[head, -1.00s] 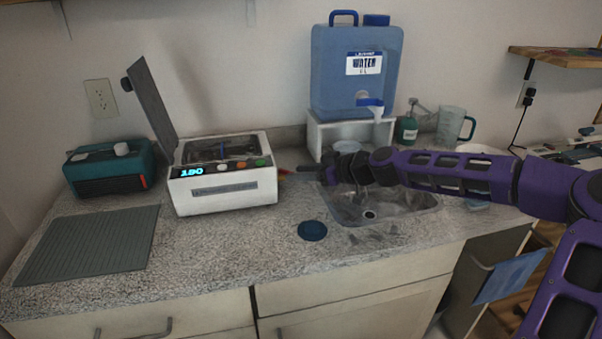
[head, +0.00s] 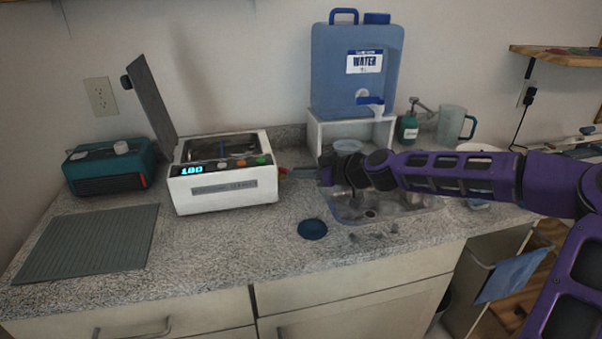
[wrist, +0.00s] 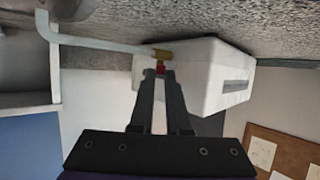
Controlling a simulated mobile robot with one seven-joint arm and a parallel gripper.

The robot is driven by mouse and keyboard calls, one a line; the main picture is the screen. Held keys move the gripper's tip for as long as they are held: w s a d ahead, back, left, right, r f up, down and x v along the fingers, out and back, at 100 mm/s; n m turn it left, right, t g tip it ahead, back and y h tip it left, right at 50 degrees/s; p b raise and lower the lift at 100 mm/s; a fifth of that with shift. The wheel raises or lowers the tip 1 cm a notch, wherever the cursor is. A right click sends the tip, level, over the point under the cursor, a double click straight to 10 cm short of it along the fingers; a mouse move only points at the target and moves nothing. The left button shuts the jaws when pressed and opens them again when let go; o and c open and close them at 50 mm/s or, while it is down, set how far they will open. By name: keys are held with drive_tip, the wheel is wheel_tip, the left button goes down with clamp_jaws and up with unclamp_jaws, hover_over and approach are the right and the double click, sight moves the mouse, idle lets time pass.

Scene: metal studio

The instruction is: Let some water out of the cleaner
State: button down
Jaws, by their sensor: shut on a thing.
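The cleaner is a white box (head: 222,190) with a lit blue display, coloured buttons and a raised dark lid (head: 151,108). Its side shows in the wrist view (wrist: 208,85), where the picture looks upside down. A brass valve (wrist: 162,54) with a small red handle (wrist: 160,70) sits at that side, and a pale tube (wrist: 95,42) runs from it. My gripper (wrist: 161,76) is shut on the red handle, its two fingertips on either side of it. In the head view my gripper (head: 297,173) is just right of the cleaner, and the handle is small there.
A sink (head: 385,208) lies beneath my arm. A blue water jug (head: 352,88) stands on a white stand (head: 315,132) behind. A dark blue disc (head: 312,229) lies on the counter in front. A teal device (head: 108,168) and a grey ribbed mat (head: 88,243) are at left.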

sight(282, 173)
drive_tip(key=m+t+h, duration=0.1)
drive_tip(key=s+a+m+t+h+b, duration=0.1)
drive_tip(key=m+h, duration=0.1)
drive_tip(key=shift+s+a+t, duration=0.2)
drive_tip(key=shift+a+t, duration=0.1)
drive_tip(key=shift+s+a+m+t+h+b, duration=0.2)
drive_tip(key=shift+a+m+t+h, duration=0.15)
drive_tip(key=shift+m+h, duration=0.4)
drive_tip(key=shift+s+a+m+t+h+b, duration=0.15)
drive_tip(key=shift+a+m+t+h, duration=0.1)
drive_tip(key=shift+m+t+h, duration=0.35)
drive_tip(key=shift+m, duration=0.35)
drive_tip(key=c, duration=0.9)
unclamp_jaws()
drive_tip(key=shift+a, duration=0.1)
drive_tip(key=shift+w+g, duration=0.1)
drive_tip(key=shift+g, duration=0.15)
